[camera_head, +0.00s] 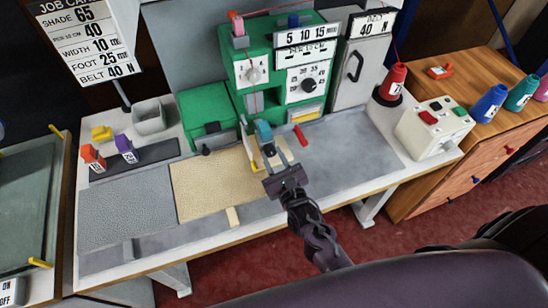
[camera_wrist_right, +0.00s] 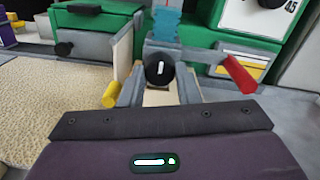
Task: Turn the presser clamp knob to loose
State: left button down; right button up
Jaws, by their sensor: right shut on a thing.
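The presser clamp knob (camera_wrist_right: 160,69) is round and black with a short white mark, which stands upright in the right wrist view. My right gripper (camera_head: 268,152) reaches the front of the green machine (camera_head: 236,75), just below the blue presser part (camera_head: 264,132). In the right wrist view its two grey fingers (camera_wrist_right: 160,88) stand on either side of the knob and are shut on it. I cannot read any loose or tight marking by the knob. My left gripper is not in view.
A red lever (camera_head: 300,136) sticks out just right of the gripper, and a yellow-ended part (camera_wrist_right: 110,95) is close on the left. A beige rug (camera_head: 208,187) lies left of the gripper. The grey tabletop to the right (camera_head: 350,140) is clear.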

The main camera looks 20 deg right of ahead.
jog(key=shift+n, duration=0.3)
jog(key=n+p, duration=0.1)
jog(key=n, duration=0.1)
jog(key=shift+r+n, duration=0.1)
jog(key=shift+n, duration=0.2)
jog(key=n+p, duration=0.1)
jog(key=n, duration=0.2)
jog(key=shift+n, duration=0.3)
jog(key=n+p, duration=0.1)
jog(key=n, duration=0.5)
jog(key=shift+p, duration=0.3)
jog(key=n, duration=0.5)
jog(key=shift+a+h+p, duration=0.1)
jog(key=shift+h+p, duration=0.2)
jog(key=shift+p, duration=0.05)
jog(key=n, duration=0.5)
jog(key=shift+f+n, duration=0.2)
jog(key=shift+n, duration=0.2)
jog(key=o, duration=1)
jog(key=shift+r, duration=0.1)
